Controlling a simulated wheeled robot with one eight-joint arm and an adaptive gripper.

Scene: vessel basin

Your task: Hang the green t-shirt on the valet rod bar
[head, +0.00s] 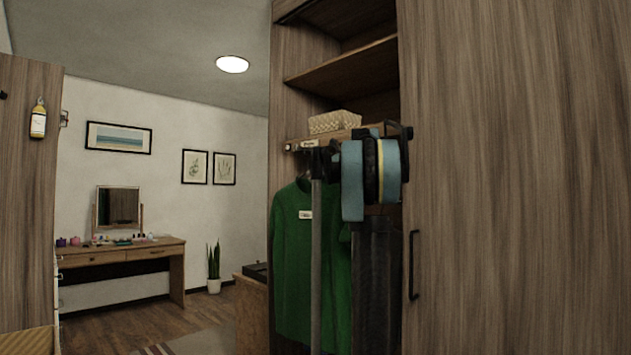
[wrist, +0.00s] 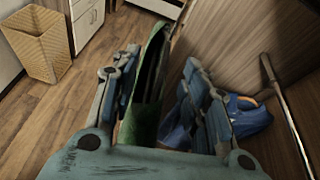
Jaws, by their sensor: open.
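The green t-shirt (head: 295,265) hangs upright at the open front of the wardrobe, with a pale tag on its chest. A short dark bar (head: 298,148), which looks like the valet rod, sticks out just above it. Whether the hanger hook sits over the bar is too small to tell. My gripper (head: 325,162) is beside the top of the shirt, partly hidden by my arm. In the wrist view my gripper (wrist: 165,85) has its fingers spread, with the green t-shirt (wrist: 150,75) edge-on between them and a gap to the right finger.
A woven box (head: 334,121) sits on a wardrobe shelf. The closed wardrobe door (head: 515,180) with a dark handle (head: 412,265) fills the right. A wicker basket (wrist: 42,42) and a blue item (wrist: 247,115) show in the wrist view. Open floor lies left, towards the dressing table (head: 125,255).

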